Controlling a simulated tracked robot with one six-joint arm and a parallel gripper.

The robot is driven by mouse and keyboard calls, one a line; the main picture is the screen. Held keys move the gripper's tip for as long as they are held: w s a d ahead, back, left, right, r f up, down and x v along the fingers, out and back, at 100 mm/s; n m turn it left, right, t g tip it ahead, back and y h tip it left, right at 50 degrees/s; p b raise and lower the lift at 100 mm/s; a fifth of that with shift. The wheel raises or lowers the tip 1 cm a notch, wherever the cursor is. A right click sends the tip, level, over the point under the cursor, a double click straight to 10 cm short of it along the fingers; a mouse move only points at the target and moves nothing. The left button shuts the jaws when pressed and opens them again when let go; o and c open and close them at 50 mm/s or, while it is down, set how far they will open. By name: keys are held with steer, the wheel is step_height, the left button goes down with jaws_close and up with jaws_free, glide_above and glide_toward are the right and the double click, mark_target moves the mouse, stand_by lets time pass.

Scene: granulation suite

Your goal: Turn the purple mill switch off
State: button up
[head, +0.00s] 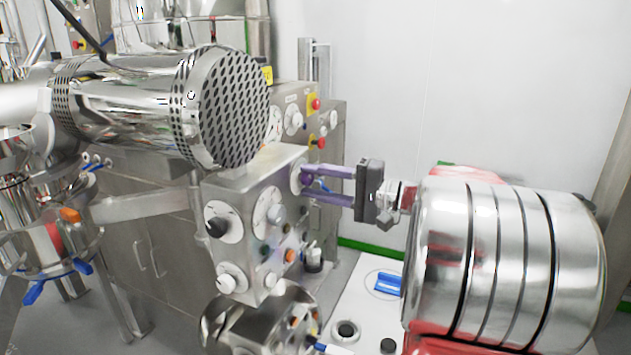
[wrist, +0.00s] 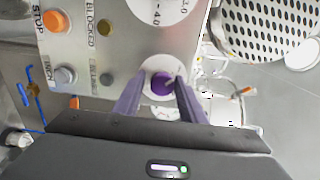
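The purple mill switch (wrist: 162,84) is a round knob on a white dial plate on the steel control box (head: 245,185). In the head view the purple switch (head: 296,178) shows on the box's right side, partly hidden by my fingers. My gripper (head: 309,183) has two purple fingers, which reach left to the dial. In the wrist view my gripper (wrist: 160,80) has a fingertip on each side of the knob, with some white dial seen between fingers and knob. The fingers are apart; I cannot tell whether they touch the knob. The dial's lettering is not readable.
The same box carries a black knob (head: 217,226), an orange button (head: 290,255) and other dials close by. A perforated steel motor (head: 225,107) overhangs the box. Another box (head: 330,125) with red buttons stands behind. The white wall behind my arm is clear.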

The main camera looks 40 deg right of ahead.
steer(key=shift+o, duration=1.1)
steer(key=shift+r, duration=0.1)
steer(key=shift+d, duration=0.1)
steer(key=shift+s+d, duration=0.1)
steer(key=shift+s, duration=0.05)
steer(key=v, duration=1.3)
steer(key=shift+s, duration=0.2)
